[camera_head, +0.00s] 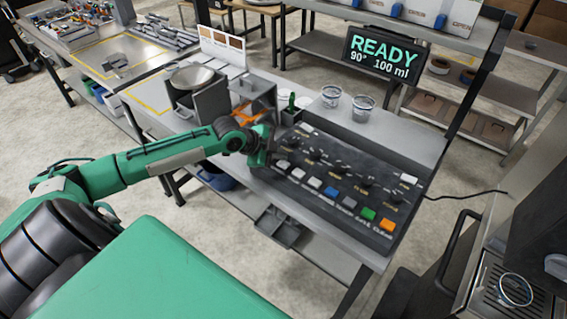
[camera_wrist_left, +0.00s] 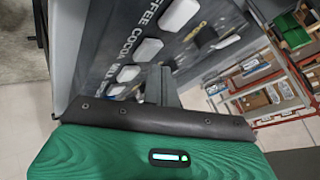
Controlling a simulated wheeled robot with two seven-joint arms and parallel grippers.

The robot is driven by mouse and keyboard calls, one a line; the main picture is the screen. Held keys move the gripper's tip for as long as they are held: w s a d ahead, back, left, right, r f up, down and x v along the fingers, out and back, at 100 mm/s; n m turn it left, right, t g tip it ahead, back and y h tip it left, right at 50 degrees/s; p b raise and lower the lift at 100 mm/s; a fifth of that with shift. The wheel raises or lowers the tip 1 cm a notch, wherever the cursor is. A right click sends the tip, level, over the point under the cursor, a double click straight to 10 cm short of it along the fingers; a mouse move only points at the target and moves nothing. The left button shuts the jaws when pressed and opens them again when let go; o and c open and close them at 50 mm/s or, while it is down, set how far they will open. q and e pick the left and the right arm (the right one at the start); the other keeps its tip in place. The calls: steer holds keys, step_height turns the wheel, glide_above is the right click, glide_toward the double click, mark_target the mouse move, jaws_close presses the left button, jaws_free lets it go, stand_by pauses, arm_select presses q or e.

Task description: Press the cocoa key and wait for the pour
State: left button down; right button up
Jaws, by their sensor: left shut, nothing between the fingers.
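The dark control panel (camera_head: 335,180) lies on the grey bench with a row of keys along its front, several pale ones, then blue, green and orange. In the left wrist view the cocoa key (camera_wrist_left: 148,49) is a white rounded block beside the printed word COCOA. Its label is too small to read in the head view. My left gripper (camera_head: 278,148) is shut and empty at the panel's left end; its fingers (camera_wrist_left: 161,86) show near the white keys. I cannot tell whether they touch one. The display (camera_head: 384,58) reads READY, 90°, 100 ml. My right gripper is out of view.
Two clear cups (camera_head: 331,96) (camera_head: 363,108) stand behind the panel. A round pan (camera_head: 192,76) sits on a grey stand at the left. A dark post rises right of the display. A black machine (camera_head: 535,240) stands at the lower right.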

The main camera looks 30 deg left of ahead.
arm_select(q)
steer(key=shift+f, duration=0.2)
steer(key=shift+f, duration=0.15)
stand_by(0.3)
steer(key=shift+f, duration=0.15)
steer(key=shift+f, duration=0.4)
stand_by(0.6)
steer(key=shift+r, duration=0.1)
steer(key=shift+r+p, duration=0.45)
steer(key=shift+r, duration=0.05)
steer(key=shift+r+p, duration=0.3)
